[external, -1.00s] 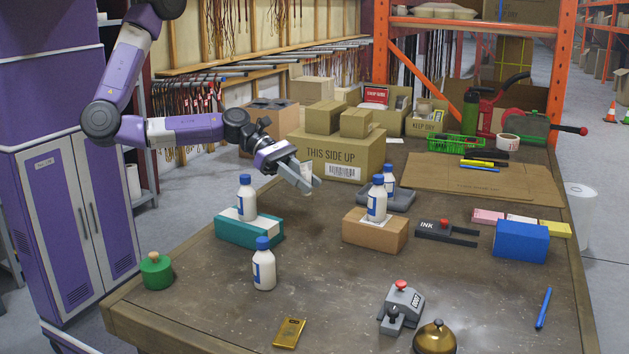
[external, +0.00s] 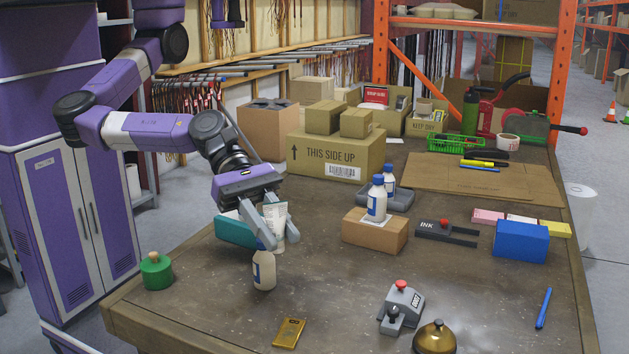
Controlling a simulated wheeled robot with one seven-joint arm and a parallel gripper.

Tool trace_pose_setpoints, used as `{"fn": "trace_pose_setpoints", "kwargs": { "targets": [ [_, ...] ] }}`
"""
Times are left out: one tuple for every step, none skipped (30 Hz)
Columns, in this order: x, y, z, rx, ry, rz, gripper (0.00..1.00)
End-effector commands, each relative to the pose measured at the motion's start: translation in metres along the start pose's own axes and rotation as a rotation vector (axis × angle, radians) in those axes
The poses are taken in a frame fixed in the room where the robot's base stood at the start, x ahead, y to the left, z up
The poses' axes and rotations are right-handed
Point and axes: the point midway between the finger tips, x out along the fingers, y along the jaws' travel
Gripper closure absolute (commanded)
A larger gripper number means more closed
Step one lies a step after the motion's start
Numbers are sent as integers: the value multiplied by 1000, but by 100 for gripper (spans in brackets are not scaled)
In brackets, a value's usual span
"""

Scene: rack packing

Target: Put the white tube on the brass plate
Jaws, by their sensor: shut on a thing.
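My gripper (external: 275,229) is shut on the white tube (external: 275,214), a pale tube with printing on it, and holds it above the table. The brass plate (external: 289,332) is a small gold rectangle lying flat near the table's front edge, bare on top. It lies below and to the right of my gripper in the picture. A white bottle (external: 264,271) stands between them in the picture, and a gripper finger overlaps its top. I cannot tell whether they touch.
A brown box (external: 374,233) carries another bottle (external: 376,201). A green weight (external: 156,272) is at left; a grey stapler-like device (external: 401,308) and brass bell (external: 435,338) stand right of the plate.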

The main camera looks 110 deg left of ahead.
Motion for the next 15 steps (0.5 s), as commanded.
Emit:
{"fn": "trace_pose_setpoints", "kwargs": {
  "targets": [
    [2,-2,5,-1,-1,-3,100],
    [3,-2,7,0,0,-4,100],
    [4,-3,8,1,1,-4,100],
    [5,-4,6,3,2,-5,100],
    [7,-4,3,4,3,-4,100],
    [9,-4,-3,6,5,-4,100],
    [12,-3,-9,7,6,-4,100],
    [15,-4,-15,6,6,-5,100],
    [19,-4,-24,8,7,-5,100],
    [22,-4,-31,9,7,-4,100],
    [25,-4,-37,8,6,-4,100],
    [29,-4,-46,9,7,-5,100],
    [33,-4,-52,9,6,-5,100],
    [36,-4,-59,8,6,-4,100],
    [40,-4,-68,8,6,-5,100]
  ]
}}
